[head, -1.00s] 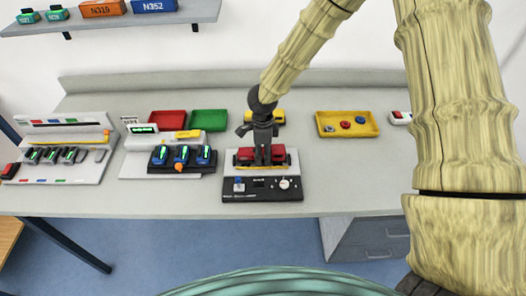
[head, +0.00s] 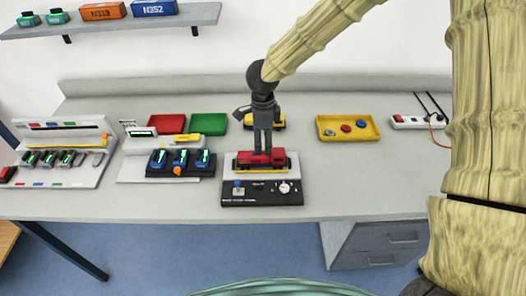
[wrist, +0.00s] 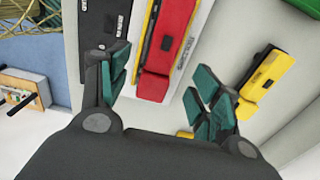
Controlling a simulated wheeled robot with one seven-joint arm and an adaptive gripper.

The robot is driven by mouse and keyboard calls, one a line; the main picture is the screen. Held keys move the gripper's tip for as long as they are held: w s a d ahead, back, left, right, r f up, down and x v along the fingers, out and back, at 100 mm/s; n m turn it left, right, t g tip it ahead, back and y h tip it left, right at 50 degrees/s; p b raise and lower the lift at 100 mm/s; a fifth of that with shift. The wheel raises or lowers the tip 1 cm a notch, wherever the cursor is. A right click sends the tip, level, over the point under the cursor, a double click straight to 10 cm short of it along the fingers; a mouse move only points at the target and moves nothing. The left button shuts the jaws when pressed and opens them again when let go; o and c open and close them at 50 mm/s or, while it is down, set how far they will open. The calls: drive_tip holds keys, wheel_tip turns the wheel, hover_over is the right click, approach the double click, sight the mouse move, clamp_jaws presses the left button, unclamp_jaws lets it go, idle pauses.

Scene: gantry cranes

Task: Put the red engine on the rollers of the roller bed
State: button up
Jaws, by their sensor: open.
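The red engine (head: 262,159) sits upright on the roller bed (head: 236,175), lengthwise along it. In the wrist view the red engine (wrist: 166,48) lies below and between my spread fingers. A yellow strip shows along its near side. The rollers and wheels are too hidden to tell how they meet. The bed's black control panel (head: 262,192), with a blue switch and a white dial, faces the front edge. My gripper (head: 262,150) is above the engine, pointing down; in the wrist view my gripper (wrist: 158,80) is open and empty.
A yellow engine (head: 251,121) stands just behind. Red (head: 167,123) and green (head: 209,123) trays are behind left, a yellow tray (head: 348,128) behind right. The table right of the bed is clear.

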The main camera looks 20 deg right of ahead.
sight(263, 154)
drive_tip(key=shift+r+b, duration=0.45)
drive_tip(key=shift+r, duration=1.85)
drive_tip(key=shift+c, duration=0.3)
